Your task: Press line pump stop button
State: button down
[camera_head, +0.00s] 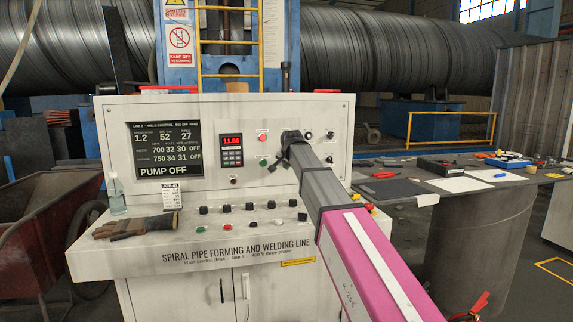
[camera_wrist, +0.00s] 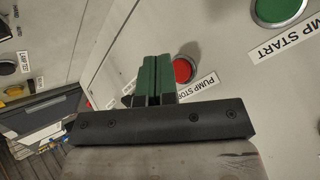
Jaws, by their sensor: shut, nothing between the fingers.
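In the wrist view, the red pump stop button (camera_wrist: 185,70) sits in a metal ring on the pale panel, beside its "PUMP STOP" label (camera_wrist: 197,86). My gripper (camera_wrist: 152,62) has its green fingers shut together with nothing between them. Their tips show just left of the red button; whether they touch the panel is unclear. The green pump start button (camera_wrist: 280,10) is at the upper right. In the head view, my gripper (camera_head: 279,161) is at the upright panel of the control desk (camera_head: 325,112). My wrist covers part of that panel, and labels there are too small to read.
The screen (camera_head: 163,150) reads "PUMP OFF". A row of knobs and buttons (camera_head: 250,206) lines the sloped desk, with gloves (camera_head: 137,226) and a bottle (camera_head: 116,194) at left. A table (camera_head: 470,180) with tools and papers stands at right.

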jog(key=shift+s, duration=0.1)
jog(key=s, duration=0.2)
jog(key=s+d, duration=0.1)
jog(key=s, duration=0.1)
jog(key=shift+s+d, duration=0.2)
jog(key=shift+s, duration=0.1)
jog(key=shift+s, duration=0.1)
dwell(0.5)
